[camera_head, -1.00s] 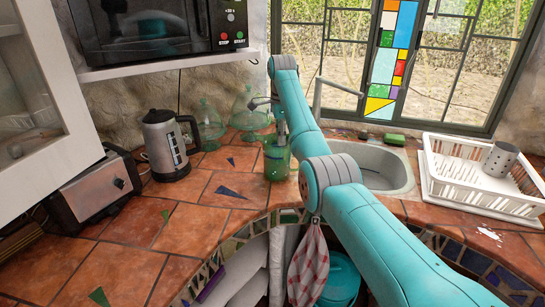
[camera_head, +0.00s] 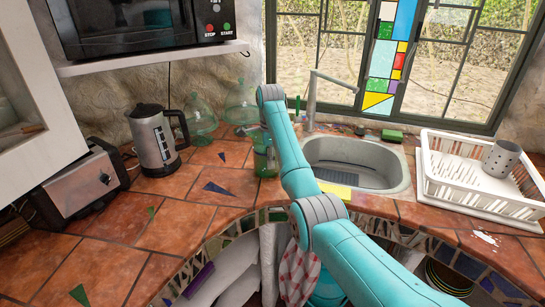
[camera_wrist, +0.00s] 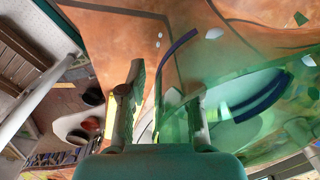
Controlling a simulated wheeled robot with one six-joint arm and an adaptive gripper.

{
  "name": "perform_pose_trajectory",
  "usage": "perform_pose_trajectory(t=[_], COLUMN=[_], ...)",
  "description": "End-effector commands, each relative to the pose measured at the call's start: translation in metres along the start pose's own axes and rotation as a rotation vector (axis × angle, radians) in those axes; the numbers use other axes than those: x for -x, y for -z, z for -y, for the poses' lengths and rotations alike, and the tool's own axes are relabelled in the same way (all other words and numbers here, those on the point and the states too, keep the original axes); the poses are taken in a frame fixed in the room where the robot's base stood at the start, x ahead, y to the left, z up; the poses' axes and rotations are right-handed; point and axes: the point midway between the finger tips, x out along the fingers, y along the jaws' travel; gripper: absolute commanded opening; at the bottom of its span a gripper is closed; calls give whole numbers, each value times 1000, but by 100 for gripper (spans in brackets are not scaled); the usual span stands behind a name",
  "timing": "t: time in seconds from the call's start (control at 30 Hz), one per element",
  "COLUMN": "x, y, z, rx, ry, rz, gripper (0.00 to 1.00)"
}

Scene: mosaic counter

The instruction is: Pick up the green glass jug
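The green glass jug (camera_head: 265,163) stands upright on the tiled counter, left of the sink. My arm partly covers it in the head view. In the wrist view its clear green wall (camera_wrist: 240,130) fills the right half. My gripper (camera_wrist: 163,105) is at the jug, with its two fingers apart. The left finger is outside the glass edge, and the right finger shows against or through the glass. I cannot tell whether either finger touches the jug. In the head view the gripper (camera_head: 262,137) is small and mostly hidden at the jug's top.
Two green glass vessels (camera_head: 200,125) (camera_head: 241,108) stand behind the jug. A kettle (camera_head: 155,145) and toaster (camera_head: 75,185) are at left. The sink (camera_head: 355,150), a yellow cloth or sponge (camera_head: 336,190) and a white dish rack (camera_head: 475,185) are at right.

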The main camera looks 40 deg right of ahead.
Motion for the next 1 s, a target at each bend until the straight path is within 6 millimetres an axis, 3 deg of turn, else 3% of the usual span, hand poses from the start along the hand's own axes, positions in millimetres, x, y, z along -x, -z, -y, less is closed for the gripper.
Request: perform_pose_trajectory(t=[0.2, 0.33, 0.37, 0.83, 1.0], x=[0, 0, 0, 2, 13], y=[0, 0, 0, 0, 4], z=[0, 0, 0, 1, 4], rx=[0, 0, 0, 0, 0], ry=[1, 1, 1, 5, 6], rz=[0, 0, 0, 1, 1], gripper=[33, 3, 0, 0, 0])
